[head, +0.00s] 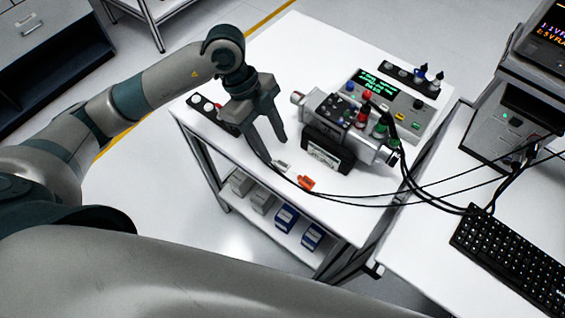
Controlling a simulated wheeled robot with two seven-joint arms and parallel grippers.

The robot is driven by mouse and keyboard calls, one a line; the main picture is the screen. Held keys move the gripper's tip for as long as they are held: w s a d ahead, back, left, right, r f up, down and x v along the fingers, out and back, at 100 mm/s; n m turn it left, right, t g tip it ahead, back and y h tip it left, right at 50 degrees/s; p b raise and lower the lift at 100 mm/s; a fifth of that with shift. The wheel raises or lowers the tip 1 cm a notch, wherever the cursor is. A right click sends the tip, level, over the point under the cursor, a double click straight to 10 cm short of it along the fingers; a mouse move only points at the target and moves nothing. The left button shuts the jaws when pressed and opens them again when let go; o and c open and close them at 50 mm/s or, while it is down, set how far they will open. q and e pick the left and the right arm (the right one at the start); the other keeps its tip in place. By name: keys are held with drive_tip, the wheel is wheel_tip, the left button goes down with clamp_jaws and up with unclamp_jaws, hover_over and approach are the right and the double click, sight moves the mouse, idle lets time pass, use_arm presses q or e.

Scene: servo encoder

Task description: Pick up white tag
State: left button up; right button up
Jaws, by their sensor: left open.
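A small white tag (282,167) lies on the white table (345,215), near the table's front left part. My left gripper (275,149) is above the table with its fingers pointing down. It is open, with nothing seen between the fingers. Its fingertips are close to the white tag, just above and left of it in the picture; the exact height gap cannot be told. My right gripper is not in view.
An orange tag (306,183) lies right of the white one. A servo unit (340,121) on a black stand is behind them, beside a control box (392,100). Black cables (350,204) cross the table front. A keyboard (515,262) is at right.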

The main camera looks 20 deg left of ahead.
sight(282, 164)
use_arm(q)
drive_tip(key=shift+d+f+p, duration=0.15)
drive_tip(key=shift+f+p, duration=0.05)
drive_tip(key=shift+p, duration=0.1)
drive_tip(key=p+x, duration=0.1)
drive_tip(key=x, duration=0.3)
drive_tip(key=shift+s+p, duration=0.25)
drive_tip(key=shift+p, duration=0.1)
drive_tip(key=shift+d+f, duration=0.1)
drive_tip(key=shift+f, duration=0.2)
drive_tip(key=shift+c, duration=0.3)
clamp_jaws()
